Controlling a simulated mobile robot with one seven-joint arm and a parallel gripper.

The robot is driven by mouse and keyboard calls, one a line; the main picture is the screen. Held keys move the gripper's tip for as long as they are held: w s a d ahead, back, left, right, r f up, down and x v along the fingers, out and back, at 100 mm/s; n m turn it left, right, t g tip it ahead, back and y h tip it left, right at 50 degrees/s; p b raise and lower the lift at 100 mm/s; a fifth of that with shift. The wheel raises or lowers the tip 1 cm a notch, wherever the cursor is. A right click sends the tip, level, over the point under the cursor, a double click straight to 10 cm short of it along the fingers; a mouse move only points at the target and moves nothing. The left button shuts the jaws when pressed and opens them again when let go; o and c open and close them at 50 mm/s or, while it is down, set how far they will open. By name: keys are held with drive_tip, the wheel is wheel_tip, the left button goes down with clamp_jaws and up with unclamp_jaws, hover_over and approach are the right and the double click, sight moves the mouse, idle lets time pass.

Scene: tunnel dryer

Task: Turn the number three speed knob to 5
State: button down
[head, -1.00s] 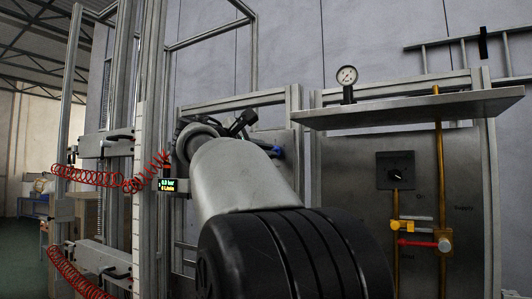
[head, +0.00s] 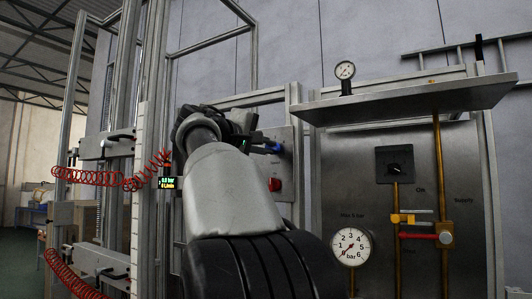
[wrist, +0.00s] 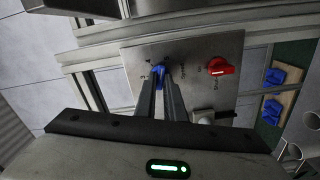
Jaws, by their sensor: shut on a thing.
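A blue knob (wrist: 158,72) sits on a grey metal plate (wrist: 200,48) in the wrist view, with small marks around it too small to read. My gripper (wrist: 160,82) is shut on this blue knob, its two dark fingers closing in from below in the picture. The fingertips hide part of the knob, so I cannot tell which number it points to. In the head view a bit of blue (head: 275,149) shows beside my wrist at the plate (head: 284,165). A red knob (wrist: 221,67) is to the right on the same plate; it also shows in the head view (head: 274,185).
A steel panel to the right bears a black dial (head: 394,165), a large pressure gauge (head: 351,247) and brass pipes with a red-handled valve (head: 417,236). A shelf (head: 400,102) juts out above it. Red coiled hoses (head: 100,177) and a small display (head: 167,183) are at left.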

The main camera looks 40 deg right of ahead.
drive_tip(key=shift+m+b, duration=0.4)
drive_tip(key=shift+m, duration=0.8)
drive_tip(key=c, duration=1.8)
unclamp_jaws()
drive_tip(key=shift+c, duration=0.2)
drive_tip(key=b+v, duration=0.3)
drive_tip(key=v, duration=1.4)
drive_tip(key=shift+a+b, duration=0.2)
drive_tip(key=shift+b, duration=0.1)
